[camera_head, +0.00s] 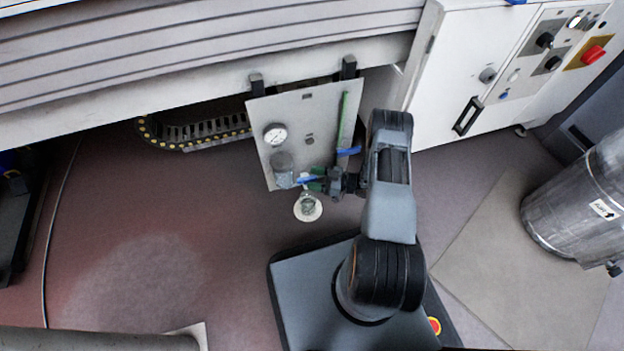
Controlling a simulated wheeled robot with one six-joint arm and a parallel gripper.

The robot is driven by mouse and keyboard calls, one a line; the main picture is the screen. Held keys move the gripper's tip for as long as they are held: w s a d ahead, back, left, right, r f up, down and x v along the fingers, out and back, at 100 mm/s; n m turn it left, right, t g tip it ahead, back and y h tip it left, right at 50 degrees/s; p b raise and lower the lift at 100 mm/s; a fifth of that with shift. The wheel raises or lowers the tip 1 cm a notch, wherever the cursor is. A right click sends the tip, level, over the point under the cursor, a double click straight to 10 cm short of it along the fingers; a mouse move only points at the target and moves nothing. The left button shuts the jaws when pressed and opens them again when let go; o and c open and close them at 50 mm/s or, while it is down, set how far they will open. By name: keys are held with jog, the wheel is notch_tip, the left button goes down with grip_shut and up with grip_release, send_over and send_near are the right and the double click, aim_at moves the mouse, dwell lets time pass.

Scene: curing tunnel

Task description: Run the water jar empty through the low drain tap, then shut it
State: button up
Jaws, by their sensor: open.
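A pale upright panel (268,112) hangs under the large ribbed housing and carries a round gauge. A grey cylindrical jar (283,163) is mounted low on the panel, below the gauge; its water level cannot be made out. A low tap with a blue lever (305,180) sits to the right of the jar's lower end. My gripper (316,183) is open, with its dark fingers right at this lever; I cannot tell whether they touch it. The tap body is partly hidden, and whether it is open is unclear. A small clear vessel (308,203) stands below on a white disc.
A second blue lever (348,151) is close above my gripper, at the foot of a green pipe (343,117). A white control cabinet (440,85) stands right of the panel. A metal drum (580,205) stands at far right. The floor at left is largely clear.

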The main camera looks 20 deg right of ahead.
jog(key=shift+w+a, duration=0.25)
jog(key=shift+a, duration=0.3)
jog(key=c, duration=0.9)
jog(key=shift+w+d, duration=0.1)
jog(key=shift+d, duration=0.05)
grip_shut()
